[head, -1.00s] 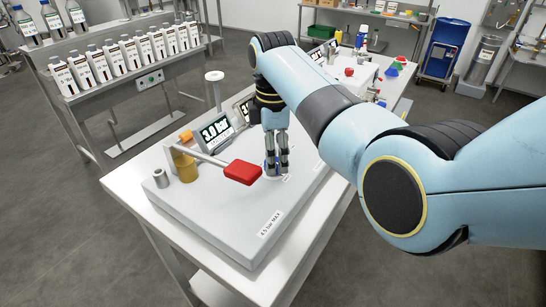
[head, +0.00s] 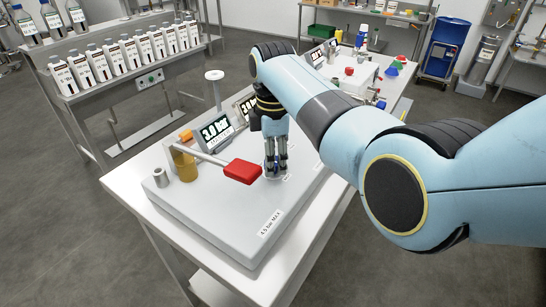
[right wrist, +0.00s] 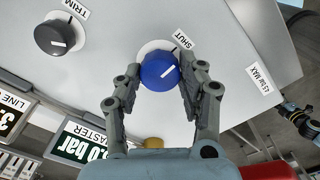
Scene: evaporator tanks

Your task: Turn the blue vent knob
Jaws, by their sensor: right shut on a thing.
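The blue vent knob (right wrist: 158,74) sits on a white round base on the grey panel, with a "SHUT" label (right wrist: 190,42) and a dark tick beside it. The white line on the knob points towards the right and slightly up in the right wrist view, a little off the tick. My right gripper (right wrist: 160,76) has one finger on each side of the knob and is shut on it. In the head view my right gripper (head: 276,172) points down at the panel and mostly hides the knob. My left gripper is not in view.
A red lever handle (head: 242,171) stands close to the left of the gripper. A black "TRIM" knob (right wrist: 55,37) is on the same panel. Pressure displays (head: 216,132) stand behind. The panel's front part, near the "4.5 bar MAX" label (head: 270,223), is clear.

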